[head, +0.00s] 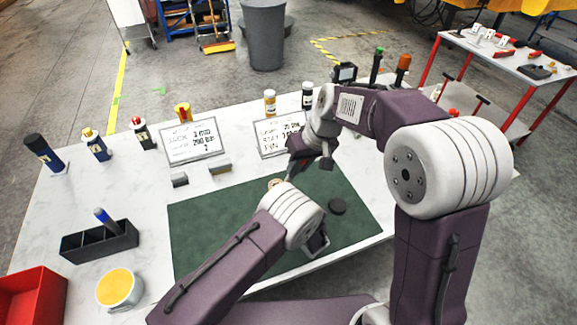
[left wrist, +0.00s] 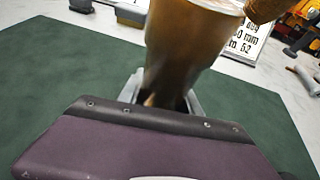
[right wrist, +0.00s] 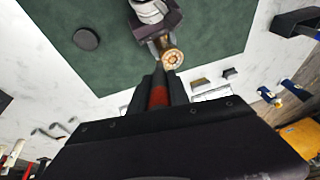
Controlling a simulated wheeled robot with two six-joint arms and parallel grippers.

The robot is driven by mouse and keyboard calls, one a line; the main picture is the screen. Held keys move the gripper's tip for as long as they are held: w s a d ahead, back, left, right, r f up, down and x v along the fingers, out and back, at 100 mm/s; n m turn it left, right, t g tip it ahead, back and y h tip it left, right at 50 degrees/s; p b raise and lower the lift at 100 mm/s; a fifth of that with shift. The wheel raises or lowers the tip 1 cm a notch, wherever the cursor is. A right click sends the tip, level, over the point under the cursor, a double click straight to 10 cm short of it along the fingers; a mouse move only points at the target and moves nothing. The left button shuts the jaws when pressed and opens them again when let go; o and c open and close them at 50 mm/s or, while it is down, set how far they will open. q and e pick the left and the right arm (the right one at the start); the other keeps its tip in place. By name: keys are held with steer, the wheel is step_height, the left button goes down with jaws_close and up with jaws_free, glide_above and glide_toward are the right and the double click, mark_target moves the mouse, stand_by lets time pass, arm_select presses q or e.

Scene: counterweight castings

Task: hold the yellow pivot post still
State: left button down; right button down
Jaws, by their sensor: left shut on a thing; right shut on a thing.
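The yellow pivot post looks brass-brown in the left wrist view (left wrist: 188,48). Its round tan top shows in the right wrist view (right wrist: 173,58), and a small part shows in the head view (head: 275,183). My left gripper (right wrist: 160,42) is shut on it above the green mat; the left forearm hides most of it in the head view. My right gripper (head: 300,163) is shut on a slim dark-red thing (right wrist: 158,97), just beside the post top. Whether that thing touches the post I cannot tell.
A black disc (head: 337,206) lies on the green mat (head: 205,235). Two grey blocks (head: 220,167) and a printed sign (head: 192,140) stand behind it. A black holder (head: 100,241), a yellow-topped tub (head: 119,288) and a red bin (head: 33,296) are at left.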

arm_select(q)
steer(key=shift+d, duration=0.1)
arm_select(e)
steer(key=shift+s+a, duration=0.1)
steer(key=shift+a, duration=0.25)
steer(key=shift+s+a, duration=0.65)
steer(key=shift+a, duration=1.95)
arm_select(q)
steer(key=shift+a, duration=0.2)
arm_select(e)
steer(key=d, duration=0.2)
steer(key=w+d, duration=0.1)
steer(key=d, duration=0.1)
steer(key=w+d, duration=0.1)
steer(key=d, duration=0.1)
steer(key=shift+w+f, duration=0.1)
steer(key=shift+f, duration=0.05)
steer(key=shift+a+r, duration=0.3)
steer(key=shift+a, duration=0.15)
steer(key=s+a, duration=0.1)
steer(key=a, duration=0.4)
arm_select(q)
steer(key=shift+d, duration=0.2)
arm_select(e)
step_height(320, 180, up, 8)
steer(key=shift+s+a, duration=0.15)
